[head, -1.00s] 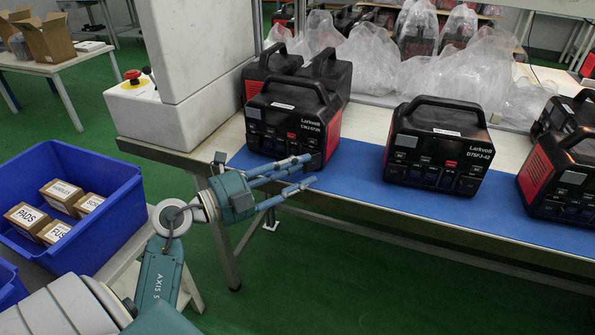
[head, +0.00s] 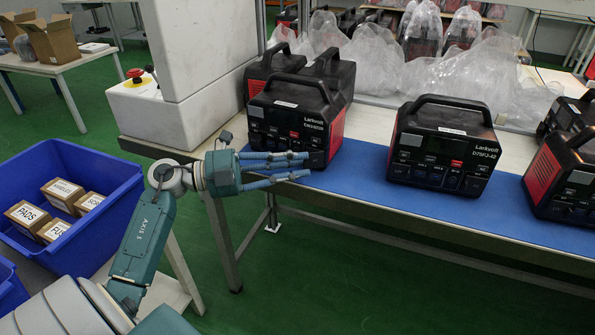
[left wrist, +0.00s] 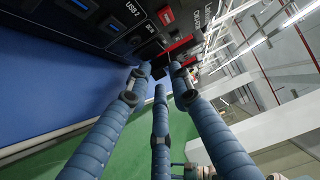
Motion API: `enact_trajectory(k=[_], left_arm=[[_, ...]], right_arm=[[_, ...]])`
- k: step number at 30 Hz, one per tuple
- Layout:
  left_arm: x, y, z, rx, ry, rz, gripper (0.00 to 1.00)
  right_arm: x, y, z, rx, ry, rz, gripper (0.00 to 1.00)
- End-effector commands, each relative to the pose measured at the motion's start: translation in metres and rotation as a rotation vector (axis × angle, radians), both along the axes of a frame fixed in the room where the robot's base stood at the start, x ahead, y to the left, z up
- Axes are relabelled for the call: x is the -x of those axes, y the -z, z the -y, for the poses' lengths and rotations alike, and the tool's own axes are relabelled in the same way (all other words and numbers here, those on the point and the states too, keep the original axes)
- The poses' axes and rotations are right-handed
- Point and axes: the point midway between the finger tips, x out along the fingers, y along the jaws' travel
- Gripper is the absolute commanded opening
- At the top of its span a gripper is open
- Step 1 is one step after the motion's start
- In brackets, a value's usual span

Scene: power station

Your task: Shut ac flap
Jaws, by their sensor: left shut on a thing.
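A black and red power station (head: 283,125) labelled Larkvolt stands upright on the blue mat at the left of the bench. My left gripper (head: 303,165) is at the lower right of its front panel, fingers pointing right along the panel. In the left wrist view the finger ends (left wrist: 159,78) meet at a small dark flap (left wrist: 160,64) on the panel, beside red parts. The fingers appear shut on this flap, the likely AC flap. Its exact angle is partly hidden by the fingertips. My right gripper is not in view.
Another power station (head: 442,145) stands to the right, with more (head: 565,178) at the right edge and behind. A blue crate (head: 110,170) with small boxes sits at the left. Plastic-wrapped units stand at the back. The bench's front edge (head: 400,218) runs below my fingers.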

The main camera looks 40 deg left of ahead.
Motion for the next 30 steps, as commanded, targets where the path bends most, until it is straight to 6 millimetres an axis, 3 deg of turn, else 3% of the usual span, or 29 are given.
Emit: enact_trajectory(k=[3,25,26,27,30], left_arm=[[-0.0033,0.0031,-0.0048,0.002,0.063,-0.004,0.0],[-0.0064,0.0013,-0.0078,0.004,0.158,-0.005,0.0],[-0.0064,0.0014,-0.0078,0.004,0.158,-0.005,0.27],[-0.0064,0.0014,-0.0078,0.004,0.158,-0.005,0.33],[-0.0066,0.0013,-0.0078,0.003,0.158,-0.004,0.33]], right_arm=[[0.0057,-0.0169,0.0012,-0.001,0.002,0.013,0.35],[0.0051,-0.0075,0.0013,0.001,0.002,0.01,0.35],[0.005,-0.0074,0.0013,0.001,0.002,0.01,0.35],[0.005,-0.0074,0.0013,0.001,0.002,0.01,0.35],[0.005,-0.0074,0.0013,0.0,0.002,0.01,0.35]])
